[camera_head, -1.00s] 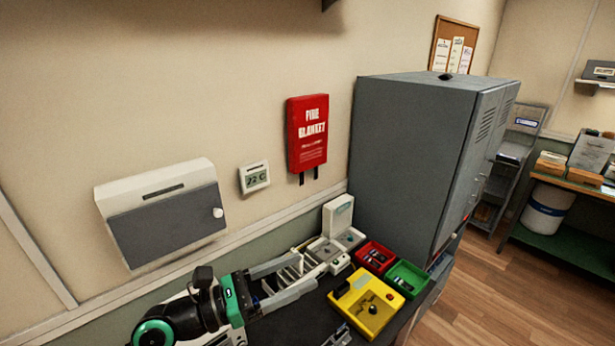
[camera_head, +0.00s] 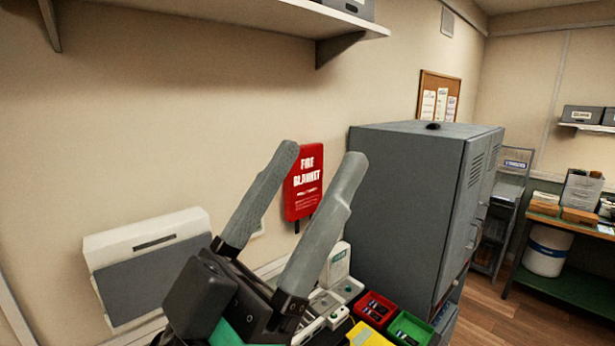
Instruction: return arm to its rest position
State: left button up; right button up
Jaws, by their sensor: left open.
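My left gripper (camera_head: 307,182) is raised in front of the wall, its two grey fingers spread apart and pointing up. Nothing is between the fingers except the view of the red fire blanket box behind them. The gripper body hides part of the bench below. My right gripper does not show.
Below and right of my gripper stand a white device (camera_head: 338,262), a red bin (camera_head: 373,308), a green bin (camera_head: 409,328) and a yellow box (camera_head: 368,336). A grey cabinet (camera_head: 405,200) stands to the right. A shelf (camera_head: 250,17) overhangs above. A white wall box (camera_head: 150,265) is at left.

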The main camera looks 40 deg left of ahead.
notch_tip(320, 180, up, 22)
jog(key=p, duration=2.1)
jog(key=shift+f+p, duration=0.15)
jog(key=shift+p, duration=0.2)
